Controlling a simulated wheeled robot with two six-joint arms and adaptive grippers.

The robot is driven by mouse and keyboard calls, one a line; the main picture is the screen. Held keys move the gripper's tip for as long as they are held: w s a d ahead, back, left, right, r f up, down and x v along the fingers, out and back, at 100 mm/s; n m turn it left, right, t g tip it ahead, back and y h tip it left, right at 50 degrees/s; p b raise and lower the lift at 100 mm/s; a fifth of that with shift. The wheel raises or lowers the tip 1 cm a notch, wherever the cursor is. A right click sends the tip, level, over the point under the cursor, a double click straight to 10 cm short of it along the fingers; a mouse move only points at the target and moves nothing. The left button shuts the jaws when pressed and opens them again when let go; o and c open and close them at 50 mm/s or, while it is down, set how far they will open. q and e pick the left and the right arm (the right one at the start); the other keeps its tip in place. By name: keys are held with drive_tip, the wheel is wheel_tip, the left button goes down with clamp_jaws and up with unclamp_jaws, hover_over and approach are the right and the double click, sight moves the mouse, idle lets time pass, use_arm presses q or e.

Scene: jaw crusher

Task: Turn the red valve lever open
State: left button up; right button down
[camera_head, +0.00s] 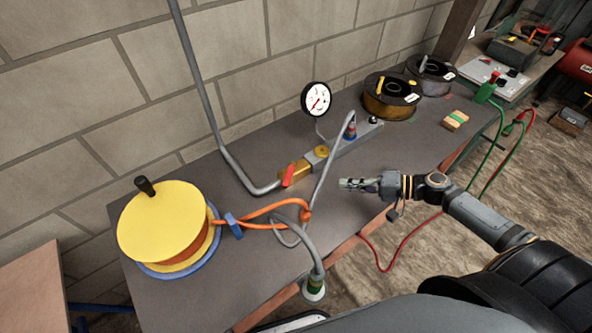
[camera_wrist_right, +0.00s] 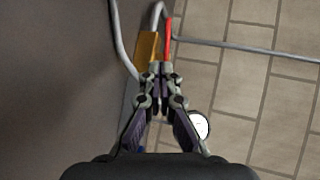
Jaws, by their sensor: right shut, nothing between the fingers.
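The red valve lever (camera_head: 288,175) sits on a brass valve (camera_head: 297,170) at the end of the grey pipe on the bench. In the right wrist view the red lever (camera_wrist_right: 168,41) shows just beyond my fingertips, beside the brass body (camera_wrist_right: 147,47). My right gripper (camera_head: 344,184) is to the right of the lever in the head view, pointing left toward it, with a gap between. It is shut and empty; its fingertips (camera_wrist_right: 159,70) meet in the wrist view. My left gripper is not in view.
A pressure gauge (camera_head: 316,99) stands behind the valve. A grey hose (camera_head: 329,174) passes between my right gripper and the lever in the head view. A yellow-topped reel (camera_head: 162,222) with orange hose stands left. Wire spools (camera_head: 390,95) are at the back right.

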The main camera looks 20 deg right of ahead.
sight(289, 174)
drive_tip(key=b+x, duration=0.2)
drive_tip(key=x, duration=0.3)
drive_tip(key=shift+w+a+f, duration=0.1)
drive_tip(key=shift+w+f, duration=0.15)
drive_tip(key=x, duration=0.2)
drive_tip(key=p+x, duration=0.1)
drive_tip(key=x, duration=0.1)
drive_tip(key=r+x, duration=0.1)
drive_tip(key=x, duration=0.2)
drive_tip(key=shift+a+r+p, duration=0.1)
drive_tip(key=shift+a+p, duration=0.2)
drive_tip(key=shift+p, duration=0.05)
drive_tip(key=shift+w+a, duration=0.3)
drive_tip(key=shift+a, duration=0.15)
drive_tip(key=shift+a+m+t+h+p, duration=0.3)
drive_tip(key=shift+m+t+p, duration=0.1)
drive_tip(key=shift+p, duration=0.1)
